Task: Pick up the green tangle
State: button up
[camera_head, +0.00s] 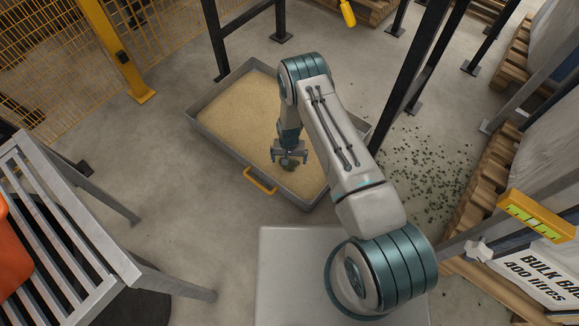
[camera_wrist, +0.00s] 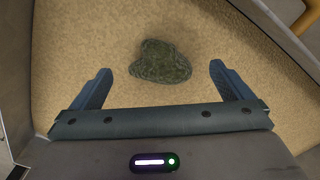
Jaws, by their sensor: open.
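The green tangle (camera_wrist: 161,63) is a dark green, rough clump lying on the tan granular fill of a grey tray. In the wrist view it sits just beyond the fingertips, about midway between them. In the head view the tangle (camera_head: 289,165) is a small dark patch, partly hidden by my gripper (camera_head: 289,155). My gripper (camera_wrist: 161,78) is open and empty, with its two blue fingers spread to either side of the tangle. I cannot tell the exact height of the fingers above the fill.
The tray (camera_head: 213,139) has raised metal walls and a yellow handle (camera_head: 260,182) on its near side. Black posts (camera_head: 410,90) stand to its right. A slatted metal bench (camera_head: 75,215) is at the left. Dark crumbs (camera_head: 430,170) lie on the floor at the right.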

aim_at(290, 163)
jog(key=shift+w+d+f+b, duration=0.15)
jog(key=shift+f+b, duration=0.35)
jog(key=shift+f, duration=0.5)
jog(key=shift+w+a+f+b, duration=0.1)
jog(key=shift+w+f+b, duration=0.1)
jog(key=shift+f+b, duration=0.55)
jog(key=shift+w+d+f+b, duration=0.15)
jog(key=shift+f+b, duration=0.1)
jog(key=shift+f, duration=0.95)
jog(key=shift+a, duration=0.1)
jog(key=c, duration=1.1)
